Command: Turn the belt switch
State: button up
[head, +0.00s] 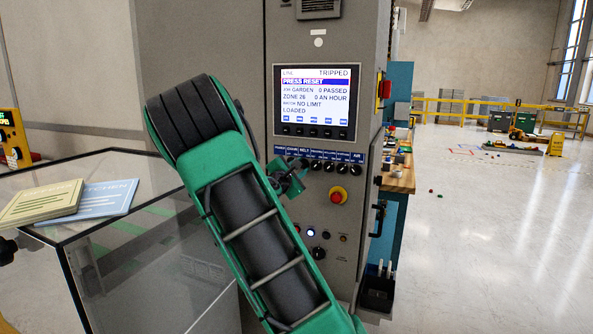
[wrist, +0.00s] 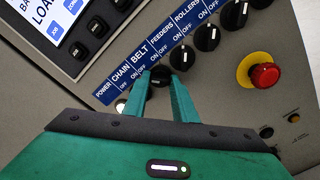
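The belt switch (wrist: 159,76) is a small black rotary knob under the blue BELT label (wrist: 140,53) in the wrist view. My gripper (wrist: 157,83) has its two green fingers on either side of this knob, apart from each other. Whether the fingers touch the knob is hard to tell. The knob's pointer mark is not clear. In the head view my gripper (head: 294,173) is at the left part of the switch row, and my green arm covers much of the panel below.
The feeders knob (wrist: 183,58) sits close to the right finger. The chain knob is mostly hidden by the left finger. A red emergency stop (head: 338,195) is below the row. The screen (head: 315,100) reads TRIPPED, PRESS RESET. A glass-sided case (head: 110,250) stands at left.

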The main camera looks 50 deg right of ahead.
jog(key=shift+m, duration=0.4)
jog(key=m, duration=0.4)
jog(key=shift+s+f, duration=0.1)
jog(key=m, duration=0.3)
jog(key=shift+m, duration=0.3)
jog(key=m, duration=0.3)
jog(key=shift+f+m, duration=0.1)
jog(key=shift+m, duration=0.2)
jog(key=shift+f+m, duration=0.1)
jog(key=shift+m, duration=1.9)
jog(key=shift+a, duration=0.1)
jog(key=o, duration=1)
jog(key=shift+o, duration=0.3)
